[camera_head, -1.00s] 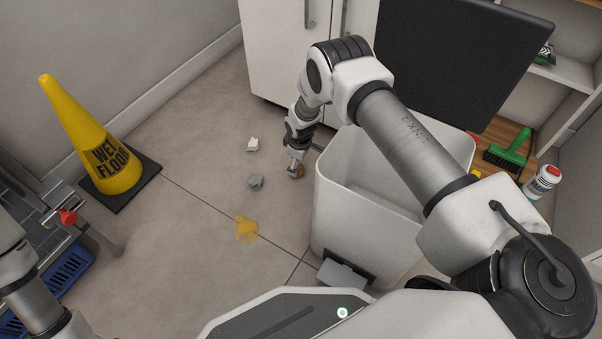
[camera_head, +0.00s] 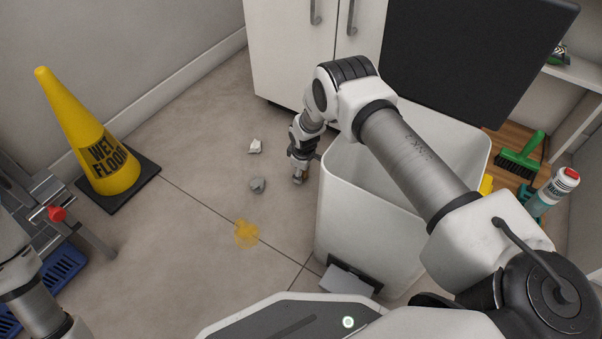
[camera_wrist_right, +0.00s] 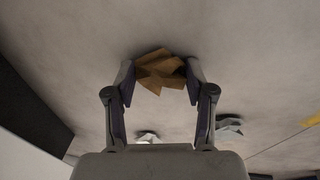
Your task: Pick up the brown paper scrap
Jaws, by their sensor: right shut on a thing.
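The brown paper scrap (camera_wrist_right: 160,72) is a crumpled piece between the two fingertips of my right gripper (camera_wrist_right: 160,80) in the right wrist view. Both fingers touch its sides, and the gripper is shut on it. In the head view my right gripper (camera_head: 298,175) points down close to the floor, left of the white bin; the scrap is mostly hidden there. My left arm shows at the lower left edge of the head view, but its gripper is out of sight.
A white scrap (camera_head: 255,146) and a grey scrap (camera_head: 257,185) lie on the floor left of my right gripper. A yellow stain (camera_head: 246,233) is nearer. The open white bin (camera_head: 345,225) stands close on the right. A wet-floor cone (camera_head: 100,150) stands at left.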

